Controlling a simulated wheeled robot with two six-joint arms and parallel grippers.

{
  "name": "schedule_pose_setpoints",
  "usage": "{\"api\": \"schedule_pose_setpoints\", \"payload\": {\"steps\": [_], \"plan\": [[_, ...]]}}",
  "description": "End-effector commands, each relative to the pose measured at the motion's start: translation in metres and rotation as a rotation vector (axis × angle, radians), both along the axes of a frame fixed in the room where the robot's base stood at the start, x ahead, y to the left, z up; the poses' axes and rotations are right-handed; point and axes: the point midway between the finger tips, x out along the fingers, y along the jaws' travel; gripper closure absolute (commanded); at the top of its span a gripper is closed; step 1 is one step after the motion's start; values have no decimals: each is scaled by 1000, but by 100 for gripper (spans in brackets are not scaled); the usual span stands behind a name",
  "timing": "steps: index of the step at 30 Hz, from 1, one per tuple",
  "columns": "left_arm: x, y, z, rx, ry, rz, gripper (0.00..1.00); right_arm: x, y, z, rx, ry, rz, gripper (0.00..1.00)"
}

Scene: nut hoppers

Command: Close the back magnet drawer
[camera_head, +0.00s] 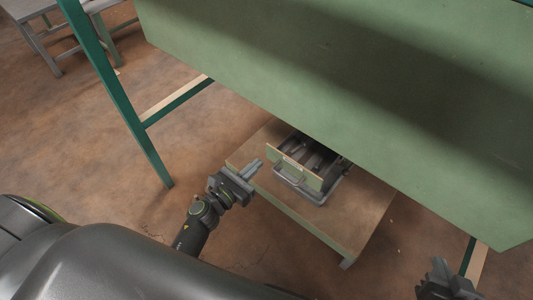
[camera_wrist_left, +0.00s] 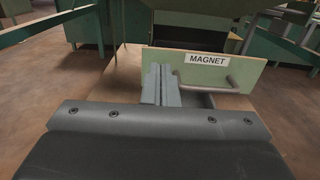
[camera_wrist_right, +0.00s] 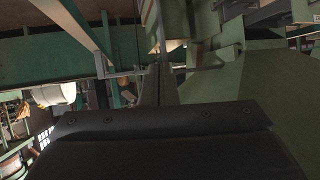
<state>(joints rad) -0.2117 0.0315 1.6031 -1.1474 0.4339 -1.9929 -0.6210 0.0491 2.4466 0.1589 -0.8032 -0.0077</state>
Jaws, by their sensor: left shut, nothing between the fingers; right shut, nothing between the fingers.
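The magnet drawer's pale green front panel (camera_head: 295,168) stands out from under the big green hopper, and dark bars show behind it, so the drawer is open. In the left wrist view the panel (camera_wrist_left: 260,73) carries a MAGNET label (camera_wrist_left: 208,60) and a grey bar handle (camera_wrist_left: 228,87). My left gripper (camera_head: 253,168) is shut and empty, just left of the panel in the head view. In the left wrist view its fingers (camera_wrist_left: 160,84) overlap the panel's left part, left of the handle; I cannot tell if they touch. My right gripper (camera_head: 438,267) is shut and empty, far from the drawer.
A low wooden-topped platform (camera_head: 345,215) with a green edge lies under the drawer. The large green hopper wall (camera_head: 330,80) hangs above it. Green frame legs (camera_head: 115,95) stand at left. A grey table (camera_head: 35,12) is at the far upper left. Brown floor is clear at left.

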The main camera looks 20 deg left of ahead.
Motion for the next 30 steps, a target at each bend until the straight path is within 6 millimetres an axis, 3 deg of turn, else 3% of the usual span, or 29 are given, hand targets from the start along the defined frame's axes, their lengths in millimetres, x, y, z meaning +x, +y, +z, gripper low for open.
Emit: {"api": "schedule_pose_setpoints", "payload": {"steps": [3, 9, 26, 30], "plan": [[22, -9, 1, -1, -2, -2, 100, -1, 1, -2, 3, 12, 1, 100], [44, -16, 0, 0, 0, 0, 100, 2, 0, 2, -3, -14, -1, 100], [53, -19, -1, 0, 0, 0, 100, 4, -1, 5, -9, -35, -3, 100], [64, -23, -1, -2, -2, -1, 100, 15, -4, 20, -31, -133, -7, 100]]}}
